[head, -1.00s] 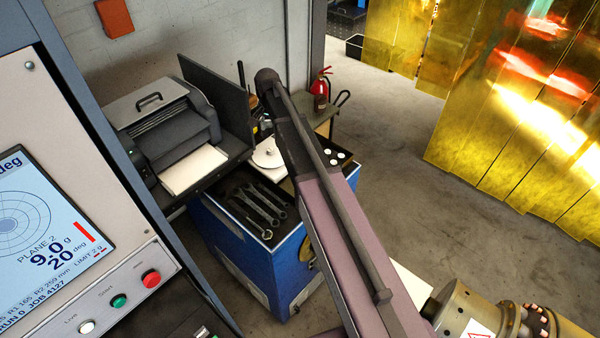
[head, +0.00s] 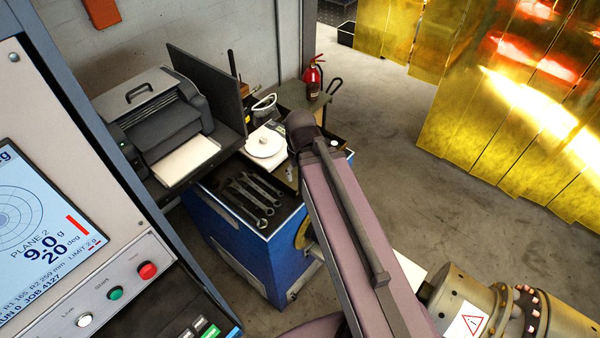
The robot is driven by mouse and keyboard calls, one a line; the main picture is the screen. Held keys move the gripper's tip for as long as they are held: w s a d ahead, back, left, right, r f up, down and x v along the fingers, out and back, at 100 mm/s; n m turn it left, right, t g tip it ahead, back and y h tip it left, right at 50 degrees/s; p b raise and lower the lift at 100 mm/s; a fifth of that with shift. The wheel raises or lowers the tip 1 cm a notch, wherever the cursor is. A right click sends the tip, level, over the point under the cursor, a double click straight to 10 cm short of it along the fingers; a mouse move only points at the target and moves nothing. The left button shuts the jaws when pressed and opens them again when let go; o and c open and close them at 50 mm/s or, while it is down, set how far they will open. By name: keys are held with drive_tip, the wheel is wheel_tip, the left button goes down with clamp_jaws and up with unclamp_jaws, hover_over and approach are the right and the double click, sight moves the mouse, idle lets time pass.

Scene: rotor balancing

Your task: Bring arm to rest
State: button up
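My arm (head: 355,235) rises from the bottom of the head view, with its elbow end (head: 303,128) in front of the blue tool cabinet (head: 262,262). My gripper is not in view, so its fingers and anything in them cannot be seen.
A balancing machine panel (head: 60,235) with a screen and buttons stands close at left. A printer (head: 155,120) sits behind it. Wrenches (head: 250,198) lie in the cabinet's top tray. A brass-coloured cylinder (head: 465,300) is at lower right. Yellow strip curtains (head: 520,100) hang beyond open floor (head: 410,190).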

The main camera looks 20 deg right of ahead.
wheel_tip(320, 180, down, 14)
drive_tip(key=b, duration=1.3)
drive_tip(key=shift+r, duration=0.25)
idle(2.0)
drive_tip(key=shift+w, duration=0.1)
drive_tip(key=shift+c, duration=0.6)
drive_tip(key=w+a+r+n+p, duration=0.2)
drive_tip(key=w+r+p, duration=0.1)
drive_tip(key=w, duration=0.7)
drive_tip(key=w+a+r+n+p, duration=0.2)
drive_tip(key=w+r+p, duration=0.1)
drive_tip(key=w, duration=0.7)
drive_tip(key=w+a+r+n+p, duration=0.1)
drive_tip(key=w+r+n+p, duration=0.1)
drive_tip(key=w, duration=0.8)
drive_tip(key=shift+a+r+n+p, duration=0.4)
drive_tip(key=shift+r+p, duration=0.05)
drive_tip(key=shift+r, duration=0.2)
drive_tip(key=shift+f, duration=0.15)
